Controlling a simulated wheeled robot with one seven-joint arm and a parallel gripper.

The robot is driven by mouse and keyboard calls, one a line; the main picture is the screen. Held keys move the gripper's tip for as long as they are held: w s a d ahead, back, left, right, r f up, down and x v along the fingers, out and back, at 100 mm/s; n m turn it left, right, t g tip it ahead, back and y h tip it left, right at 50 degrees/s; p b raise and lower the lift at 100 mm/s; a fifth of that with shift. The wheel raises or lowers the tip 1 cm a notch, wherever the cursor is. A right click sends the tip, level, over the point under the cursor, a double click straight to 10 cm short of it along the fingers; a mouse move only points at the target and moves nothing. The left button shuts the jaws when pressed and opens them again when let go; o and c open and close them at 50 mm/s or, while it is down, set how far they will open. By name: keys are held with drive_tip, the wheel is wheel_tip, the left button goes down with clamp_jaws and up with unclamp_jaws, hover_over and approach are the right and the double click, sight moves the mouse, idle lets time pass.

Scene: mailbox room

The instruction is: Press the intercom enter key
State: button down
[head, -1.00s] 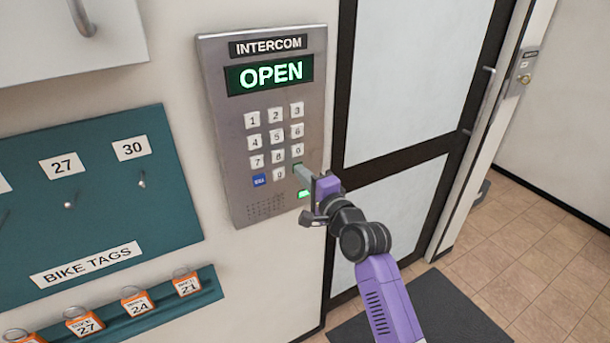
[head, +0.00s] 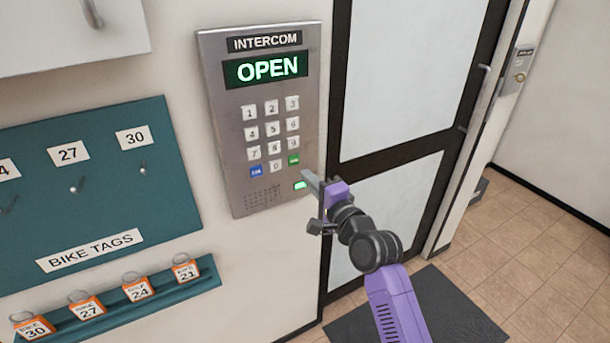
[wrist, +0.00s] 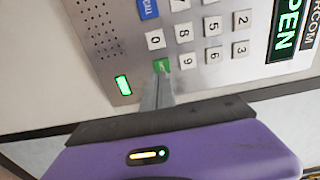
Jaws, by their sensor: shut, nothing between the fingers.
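The grey intercom panel (head: 232,122) is on the wall, with a lit green display (head: 267,68) reading OPEN. The green enter key (head: 293,160) is at the lower right of the keypad, right of the 0 key, and is uncovered in the head view. A green light (head: 301,185) glows below it. My gripper (head: 310,178) is shut and empty, its tip below and right of the enter key, seemingly off the panel. In the wrist view, the fingertips (wrist: 160,78) point at the green key (wrist: 162,66) and overlap its lower edge; the gap is hard to judge.
A blue CALL key (head: 256,171) is at the keypad's lower left. A teal bike tags board (head: 100,200) with a tag ledge (head: 130,300) is left of the intercom. A dark-framed glass door (head: 400,90) is to the right.

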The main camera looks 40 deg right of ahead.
drive_tip(key=b+v, duration=0.1)
drive_tip(key=v, duration=0.7)
drive_tip(key=shift+r, duration=0.15)
idle(0.6)
drive_tip(key=s+a+f+n+g+y, duration=0.1)
drive_tip(key=s+a+f+n, duration=0.2)
drive_tip(key=s+a+n, duration=0.4)
drive_tip(key=s+a+f+n+y, duration=0.2)
drive_tip(key=s+a+n, duration=0.5)
drive_tip(key=s, duration=0.7)
drive_tip(key=s+a+f+n+g+y, duration=0.1)
drive_tip(key=s+a+f+n+y, duration=0.1)
drive_tip(key=s+a+f+n, duration=0.2)
drive_tip(key=s+a+n, duration=0.3)
drive_tip(key=s+a, duration=0.1)
drive_tip(key=s, duration=0.3)
drive_tip(key=shift+a+g+b, duration=0.2)
drive_tip(key=shift+g+b, duration=0.1)
drive_tip(key=shift+b, duration=0.05)
